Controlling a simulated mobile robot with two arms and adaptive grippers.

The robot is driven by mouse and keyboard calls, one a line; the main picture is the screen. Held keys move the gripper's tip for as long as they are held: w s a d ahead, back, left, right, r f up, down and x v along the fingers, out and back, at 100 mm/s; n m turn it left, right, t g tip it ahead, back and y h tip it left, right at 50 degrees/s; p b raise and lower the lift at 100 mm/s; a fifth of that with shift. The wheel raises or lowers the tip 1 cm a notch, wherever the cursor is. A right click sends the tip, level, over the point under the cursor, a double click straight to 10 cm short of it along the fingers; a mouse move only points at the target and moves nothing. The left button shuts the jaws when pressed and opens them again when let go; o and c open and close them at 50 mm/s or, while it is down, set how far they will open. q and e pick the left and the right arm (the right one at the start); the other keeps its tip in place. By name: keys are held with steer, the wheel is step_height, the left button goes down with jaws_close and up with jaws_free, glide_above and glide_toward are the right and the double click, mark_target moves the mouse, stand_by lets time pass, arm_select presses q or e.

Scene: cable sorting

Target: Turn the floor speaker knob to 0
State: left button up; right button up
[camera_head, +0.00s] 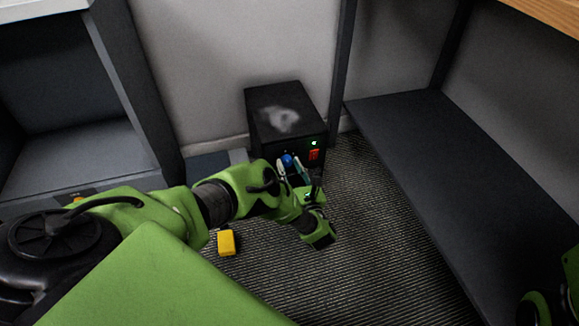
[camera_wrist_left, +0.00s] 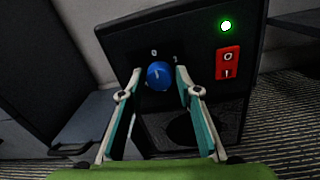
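The floor speaker (camera_head: 262,98) is a black box on the floor by the wall, and its front panel (camera_wrist_left: 215,130) fills much of the left wrist view. Its blue knob (camera_wrist_left: 158,75) sits below small white marks, one reading 0; the knob's pointer is too small to read surely. The knob also shows in the head view (camera_head: 287,159). My left gripper (camera_wrist_left: 160,72) is open, with one fingertip on each side of the knob. Small gaps seem to show between tips and knob. My right gripper is not seen; only part of that arm shows at the lower right.
A yellow block (camera_head: 226,242) lies on the striped carpet. A dark shelf (camera_head: 450,170) stands at right, and a cabinet (camera_head: 75,160) at left.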

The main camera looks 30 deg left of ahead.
arm_select(q)
steer(key=shift+o, duration=0.2)
steer(key=v, duration=1.2)
stand_by(0.4)
